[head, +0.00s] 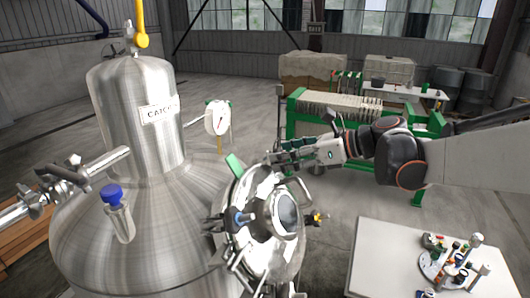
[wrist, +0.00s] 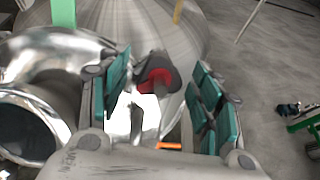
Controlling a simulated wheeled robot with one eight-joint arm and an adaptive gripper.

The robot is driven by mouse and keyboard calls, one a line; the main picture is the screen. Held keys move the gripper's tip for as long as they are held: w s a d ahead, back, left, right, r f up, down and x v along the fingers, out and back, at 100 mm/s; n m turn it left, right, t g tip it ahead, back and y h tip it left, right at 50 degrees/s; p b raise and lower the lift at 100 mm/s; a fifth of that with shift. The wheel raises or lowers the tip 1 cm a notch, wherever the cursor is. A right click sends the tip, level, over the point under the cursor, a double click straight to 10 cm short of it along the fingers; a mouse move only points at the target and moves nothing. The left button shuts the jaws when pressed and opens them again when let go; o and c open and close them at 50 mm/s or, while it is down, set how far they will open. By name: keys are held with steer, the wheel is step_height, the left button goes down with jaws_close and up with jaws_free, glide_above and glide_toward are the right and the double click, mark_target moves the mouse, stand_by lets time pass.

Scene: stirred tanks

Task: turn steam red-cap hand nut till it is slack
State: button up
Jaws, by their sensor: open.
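A dark hand nut with a red cap (wrist: 158,80) shows in the wrist view between the two teal-padded fingers of my gripper (wrist: 162,92). The fingers are open, with a visible gap on both sides of the nut; I see no contact. In the head view my gripper (head: 281,153) is at the upper edge of the shiny round hatch (head: 262,256) on the steel tank (head: 150,220). The red cap cannot be made out there, and the gripper covers that spot.
A green bar (head: 235,163) stands up beside the gripper on the hatch's upper left. A white dial gauge (head: 217,118) stands behind it. A white table (head: 385,255) with small parts is at the lower right. A green-framed press (head: 335,110) stands behind the arm.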

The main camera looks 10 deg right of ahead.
steer(key=shift+s+d, duration=0.1)
steer(key=shift+s, duration=0.05)
steer(key=shift+c, duration=0.6)
steer(key=c, duration=1)
